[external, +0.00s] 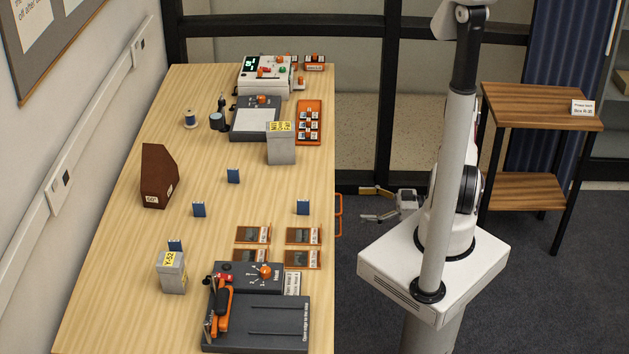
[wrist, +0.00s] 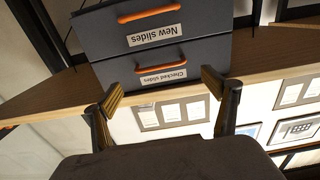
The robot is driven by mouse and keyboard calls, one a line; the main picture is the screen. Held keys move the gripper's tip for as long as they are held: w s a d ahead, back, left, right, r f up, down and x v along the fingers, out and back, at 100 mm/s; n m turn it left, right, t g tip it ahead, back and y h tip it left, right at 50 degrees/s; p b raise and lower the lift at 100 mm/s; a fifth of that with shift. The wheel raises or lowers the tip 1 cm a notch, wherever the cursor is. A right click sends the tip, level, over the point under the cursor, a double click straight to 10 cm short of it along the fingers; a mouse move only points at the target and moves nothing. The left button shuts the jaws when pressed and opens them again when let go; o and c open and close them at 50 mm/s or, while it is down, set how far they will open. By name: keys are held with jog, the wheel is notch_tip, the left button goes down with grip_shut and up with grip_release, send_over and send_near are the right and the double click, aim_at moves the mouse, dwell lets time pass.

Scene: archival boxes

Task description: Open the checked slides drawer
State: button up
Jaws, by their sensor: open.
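The wrist view is upside down. The checked slides drawer (wrist: 185,72) has a dark grey front with a white label and looks closed. My gripper (wrist: 165,92) is open and empty, facing the drawer fronts, with no contact visible. In the external view my gripper (external: 376,204) is just off the table's right edge. An orange handle (external: 339,215) sticks out from that edge, apart from my fingers. The drawer fronts are hidden there.
The new slides drawer (wrist: 100,38), with its own orange handle (wrist: 149,13), adjoins the checked drawer. The wooden tabletop (external: 130,240) carries slide frames (external: 303,236), boxes and devices. A wooden side table (external: 540,105) stands right of my base. Clear space separates gripper and table.

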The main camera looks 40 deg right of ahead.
aim_at(341, 203)
jog(key=shift+x, duration=3.8)
jog(key=c, duration=1.4)
